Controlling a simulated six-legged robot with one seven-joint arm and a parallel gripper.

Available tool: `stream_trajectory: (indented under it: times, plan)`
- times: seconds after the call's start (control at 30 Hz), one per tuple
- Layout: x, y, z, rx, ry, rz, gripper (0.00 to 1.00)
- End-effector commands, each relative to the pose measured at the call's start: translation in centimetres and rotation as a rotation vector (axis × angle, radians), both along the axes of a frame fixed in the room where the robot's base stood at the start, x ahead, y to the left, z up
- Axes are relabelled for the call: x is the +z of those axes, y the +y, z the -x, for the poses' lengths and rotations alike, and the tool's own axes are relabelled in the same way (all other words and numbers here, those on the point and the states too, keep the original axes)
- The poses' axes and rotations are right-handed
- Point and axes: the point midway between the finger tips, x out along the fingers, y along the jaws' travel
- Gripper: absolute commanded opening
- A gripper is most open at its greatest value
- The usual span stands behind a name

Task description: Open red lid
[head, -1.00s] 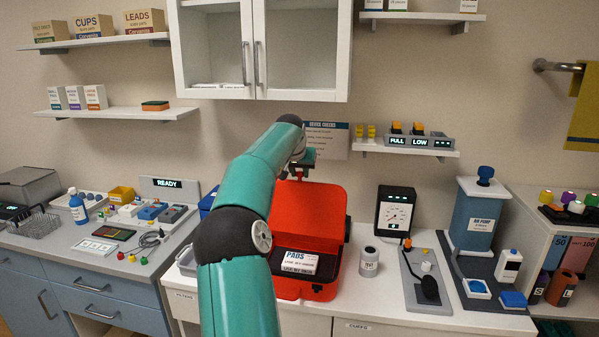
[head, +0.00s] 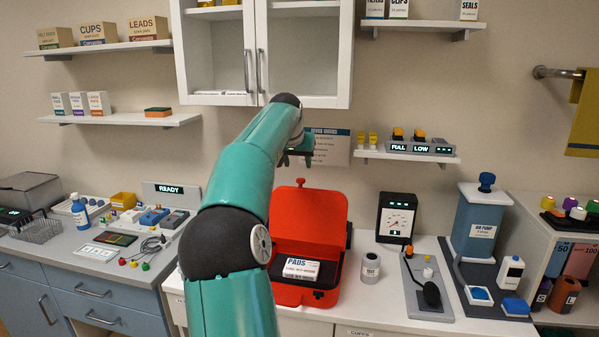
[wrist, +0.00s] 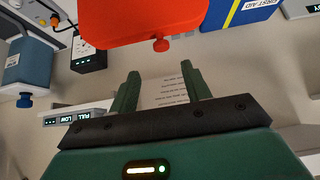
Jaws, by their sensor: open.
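The red case (head: 300,285) stands on the white counter with its red lid (head: 309,218) tilted up and back, open. A red knob (head: 300,182) sits on the lid's top edge. The lid (wrist: 140,18) and its knob (wrist: 160,45) also show in the wrist view, ahead of my fingers and apart from them. My gripper (head: 296,160) is above the lid in the head view, partly hidden by my arm. In the wrist view my gripper (wrist: 160,85) has its two green fingers spread with nothing between them. A white PADS packet (head: 300,269) lies inside the case.
A cuff-check paper (head: 331,146) hangs on the wall behind my gripper. A wall cabinet (head: 262,95) hangs above it, and a shelf with displays (head: 407,157) is to the right. A gauge (head: 396,217) and a jar (head: 371,267) stand right of the case.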

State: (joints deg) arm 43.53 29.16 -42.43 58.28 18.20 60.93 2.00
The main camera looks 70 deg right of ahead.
Motion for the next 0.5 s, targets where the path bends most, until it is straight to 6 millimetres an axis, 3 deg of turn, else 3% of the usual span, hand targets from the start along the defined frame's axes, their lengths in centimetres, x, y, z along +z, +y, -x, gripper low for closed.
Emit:
stream_trajectory:
  times: [0.2,0.5]
  plan:
    - [2.9,2.2,0.4,0.001,0.0,0.001,0.48]
    - [3.6,2.8,0.5,-0.001,0.001,-0.001,0.48]
